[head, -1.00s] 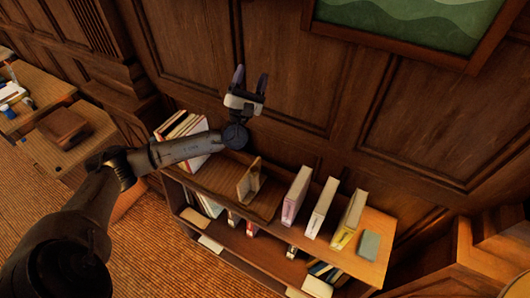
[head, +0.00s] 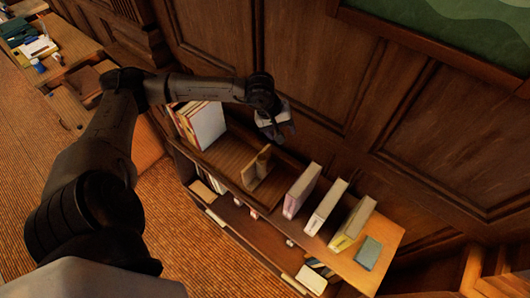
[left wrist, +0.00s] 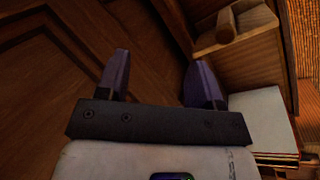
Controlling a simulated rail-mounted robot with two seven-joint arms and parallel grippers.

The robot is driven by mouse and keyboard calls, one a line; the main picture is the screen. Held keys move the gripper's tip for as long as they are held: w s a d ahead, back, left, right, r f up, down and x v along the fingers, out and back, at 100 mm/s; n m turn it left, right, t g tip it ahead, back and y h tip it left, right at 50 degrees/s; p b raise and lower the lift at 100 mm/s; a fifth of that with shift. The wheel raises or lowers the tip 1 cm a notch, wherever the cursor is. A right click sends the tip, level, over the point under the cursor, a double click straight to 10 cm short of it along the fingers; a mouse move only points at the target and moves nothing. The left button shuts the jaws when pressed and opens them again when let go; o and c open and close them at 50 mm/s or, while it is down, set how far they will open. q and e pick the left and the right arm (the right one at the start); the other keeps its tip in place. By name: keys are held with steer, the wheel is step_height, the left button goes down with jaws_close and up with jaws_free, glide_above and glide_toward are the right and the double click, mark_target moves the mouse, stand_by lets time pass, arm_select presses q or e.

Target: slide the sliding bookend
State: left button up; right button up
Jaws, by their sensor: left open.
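The sliding bookend (head: 258,168) is a small upright wooden piece in the wooden trough (head: 226,152) on top of the low bookcase. In the left wrist view, a wooden block with a protruding part (left wrist: 227,26) at the upper right looks like the same bookend. My left gripper (head: 278,124) is open and empty, above the back of the trough near the wall, apart from the bookend. Its two fingers (left wrist: 156,68) stand apart in the left wrist view with nothing between them. My right gripper is not in view.
Books (head: 203,124) stand at the left end of the trough. Several upright books (head: 325,205) and a small green book (head: 369,252) are on the bookcase top to the right. The panelled wall (head: 310,70) is close behind. Desks (head: 70,65) stand at far left.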

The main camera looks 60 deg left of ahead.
mark_target(261, 157)
arm_select(q)
steer(key=s+a+f+g+y, duration=0.1)
steer(key=s+a+g+y, duration=0.15)
steer(key=s+g, duration=0.2)
steer(key=shift+n+t, duration=0.45)
steer(key=shift+n, duration=0.05)
steer(key=f+p, duration=0.1)
steer(key=f, duration=0.3)
steer(key=f+p, duration=0.1)
steer(key=f, duration=0.3)
steer(key=f+p, duration=0.1)
steer(key=f, duration=0.3)
steer(key=shift+s+a+f+p, duration=0.35)
steer(key=shift+s+p, duration=0.05)
steer(key=shift+f, duration=0.7)
steer(key=shift+c, duration=0.3)
